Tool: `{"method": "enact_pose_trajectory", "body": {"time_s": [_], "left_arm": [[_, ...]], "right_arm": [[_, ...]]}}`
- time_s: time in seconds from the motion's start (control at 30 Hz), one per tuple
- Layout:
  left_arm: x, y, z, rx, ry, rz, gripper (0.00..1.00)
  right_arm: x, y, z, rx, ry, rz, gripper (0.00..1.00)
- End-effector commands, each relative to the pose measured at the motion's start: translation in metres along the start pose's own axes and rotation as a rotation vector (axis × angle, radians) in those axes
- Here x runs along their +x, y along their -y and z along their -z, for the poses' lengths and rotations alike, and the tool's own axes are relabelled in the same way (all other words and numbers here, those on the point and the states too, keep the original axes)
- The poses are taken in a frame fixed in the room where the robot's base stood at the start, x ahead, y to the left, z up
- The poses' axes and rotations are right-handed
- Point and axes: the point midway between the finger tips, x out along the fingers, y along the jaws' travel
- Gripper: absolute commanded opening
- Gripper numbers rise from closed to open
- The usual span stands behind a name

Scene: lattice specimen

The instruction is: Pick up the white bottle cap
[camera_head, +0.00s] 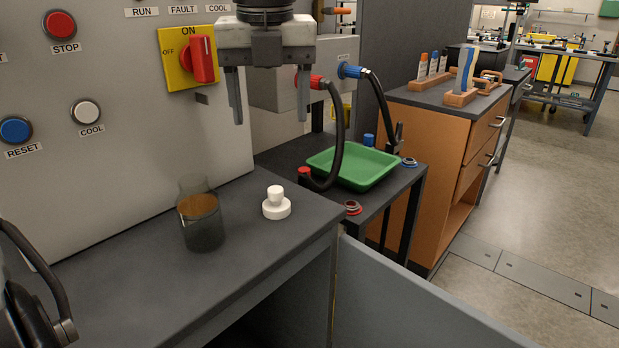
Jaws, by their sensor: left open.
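The white bottle cap (276,208) sits upright on the dark grey bench top (130,285), near its right end. It has a wide round base and a narrower knob on top. A see-through bottle (201,225) with brownish contents stands just left of the cap, apart from it. My left gripper (270,120) hangs above and behind the cap in the picture, with its two fingers pointing down and spread apart. Nothing is between the fingers.
A grey machine panel with buttons and a red switch (202,59) rises behind the bench. A green tray (354,165) and hoses with red and blue fittings are on a lower table to the right. A wooden cabinet (422,150) stands beyond. The bench front is clear.

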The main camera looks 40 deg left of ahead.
Motion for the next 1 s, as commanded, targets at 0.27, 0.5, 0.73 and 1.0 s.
{"method": "enact_pose_trajectory", "body": {"time_s": [0.27,0.5,0.73,1.0], "left_arm": [[0.049,-0.001,0.001,0.001,-0.006,-0.003,0.67],[0.094,0.0,0.001,0.0,-0.004,-0.002,0.67],[0.11,0.0,0.0,0.0,-0.002,0.0,0.67],[0.148,0.0,-0.001,0.0,-0.004,-0.001,0.67]], "right_arm": [[0.001,0.002,-0.017,0.009,0.027,0.005,0.75],[0.007,0.004,-0.029,0.015,0.057,0.016,0.75],[0.011,0.006,-0.028,0.018,0.054,0.022,0.75],[0.012,0.006,-0.03,0.022,0.056,0.023,0.75]]}}
